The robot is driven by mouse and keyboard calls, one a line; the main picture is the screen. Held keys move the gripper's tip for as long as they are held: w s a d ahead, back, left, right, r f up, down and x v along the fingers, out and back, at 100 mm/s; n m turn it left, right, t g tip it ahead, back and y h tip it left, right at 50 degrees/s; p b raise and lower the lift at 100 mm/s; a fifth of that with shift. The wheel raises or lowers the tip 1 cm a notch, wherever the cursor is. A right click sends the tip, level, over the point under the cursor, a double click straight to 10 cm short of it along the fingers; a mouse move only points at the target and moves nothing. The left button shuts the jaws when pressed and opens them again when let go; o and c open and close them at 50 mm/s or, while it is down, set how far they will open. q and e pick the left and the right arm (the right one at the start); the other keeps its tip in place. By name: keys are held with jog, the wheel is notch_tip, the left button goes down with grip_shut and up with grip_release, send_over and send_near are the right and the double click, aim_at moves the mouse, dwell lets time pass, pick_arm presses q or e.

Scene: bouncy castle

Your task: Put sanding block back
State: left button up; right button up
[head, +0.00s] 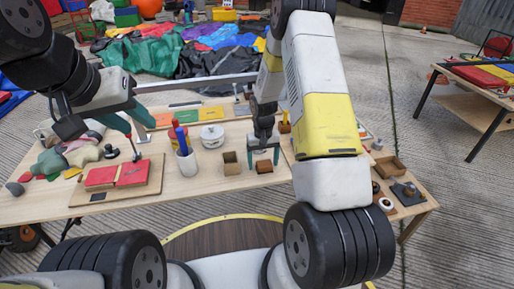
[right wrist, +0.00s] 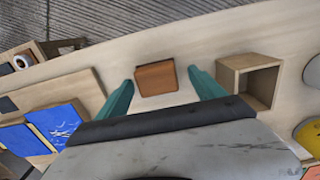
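The sanding block, a small reddish-brown block (right wrist: 156,78), lies on the wooden table. It also shows in the head view (head: 264,166). My right gripper (head: 262,157) points down over it with teal fingers spread. In the right wrist view the block sits between the fingertips (right wrist: 160,80), with a gap on each side. A small open wooden box (right wrist: 250,78) stands just right of the fingers there; in the head view the box (head: 232,164) is left of the block. My left gripper (head: 130,120) is raised over the table's left part, its teal fingers apart and empty.
A cup of pens (head: 186,160), a white round tin (head: 212,136) and a board with red pads (head: 115,178) stand to the left. Blue pads (right wrist: 55,122) lie left in the wrist view. A wooden tray (head: 389,167) and rolls are at the right end.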

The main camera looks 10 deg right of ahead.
notch_tip(320, 180, up, 11)
notch_tip(320, 180, up, 8)
jog(key=r+t, duration=0.1)
send_over(263, 163)
jog(key=s, duration=0.2)
jog(key=s+r+t+y, duration=0.1)
jog(key=s+r+t, duration=0.1)
jog(key=s+r, duration=0.65)
jog(key=s+a+r+t+y, duration=0.1)
jog(key=s+r+t, duration=0.2)
jog(key=s+r, duration=0.7)
jog(key=s, duration=0.4)
jog(key=shift+a+r+t, duration=0.15)
jog(key=shift+a+t, duration=0.15)
jog(key=shift+a, duration=0.1)
